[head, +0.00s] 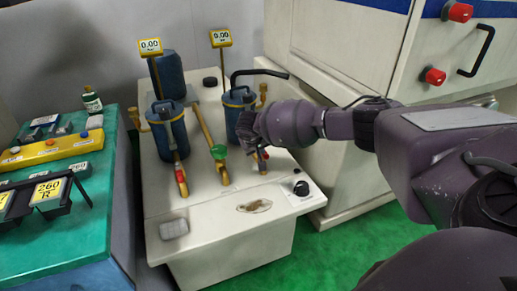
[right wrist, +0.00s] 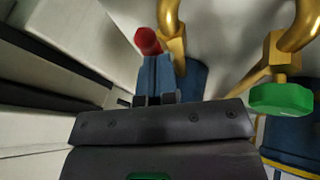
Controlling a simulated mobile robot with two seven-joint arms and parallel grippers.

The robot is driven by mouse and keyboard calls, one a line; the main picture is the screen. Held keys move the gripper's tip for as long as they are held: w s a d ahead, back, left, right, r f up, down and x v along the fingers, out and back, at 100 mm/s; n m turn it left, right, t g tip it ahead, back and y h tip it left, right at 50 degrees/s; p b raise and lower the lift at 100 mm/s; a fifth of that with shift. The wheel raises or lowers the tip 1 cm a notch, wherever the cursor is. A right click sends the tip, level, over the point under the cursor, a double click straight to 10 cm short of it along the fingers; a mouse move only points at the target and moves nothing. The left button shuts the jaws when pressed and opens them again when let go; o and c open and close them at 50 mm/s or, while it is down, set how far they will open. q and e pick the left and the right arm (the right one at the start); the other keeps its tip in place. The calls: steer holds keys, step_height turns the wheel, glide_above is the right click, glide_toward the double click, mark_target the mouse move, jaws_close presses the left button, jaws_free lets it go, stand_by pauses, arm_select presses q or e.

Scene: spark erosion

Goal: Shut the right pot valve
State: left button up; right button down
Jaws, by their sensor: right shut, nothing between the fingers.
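The right pot (head: 237,104) is a blue cylinder with brass piping on the white machine table. Its valve is mostly hidden behind my right gripper in the head view; a brass pipe end (head: 262,168) shows below. In the right wrist view a red handle (right wrist: 148,40) joins a brass valve body (right wrist: 172,46). My right gripper (head: 262,153) is in front of the pot, its fingers (right wrist: 157,72) shut and empty. The fingertips are close to the red handle; I cannot tell whether they touch. My left gripper is out of view.
The left pot (head: 166,132) has its own red-handled valve (head: 181,180). A green knob (head: 218,152) sits on the middle brass pipe; a green knob (right wrist: 283,99) also shows in the wrist view. A black knob (head: 301,188) is on the table's front right.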

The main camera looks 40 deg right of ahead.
arm_select(q)
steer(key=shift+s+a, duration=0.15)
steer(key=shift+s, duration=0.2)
steer(key=shift+p, duration=0.35)
arm_select(e)
steer(key=shift+d, duration=0.1)
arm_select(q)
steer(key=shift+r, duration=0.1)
arm_select(e)
steer(key=shift+s, duration=0.1)
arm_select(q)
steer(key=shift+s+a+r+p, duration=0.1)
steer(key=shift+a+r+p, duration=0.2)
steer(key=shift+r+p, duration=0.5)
arm_select(e)
steer(key=shift+s+d+n, duration=0.1)
steer(key=shift+d+n, duration=0.15)
steer(key=shift+n, duration=0.35)
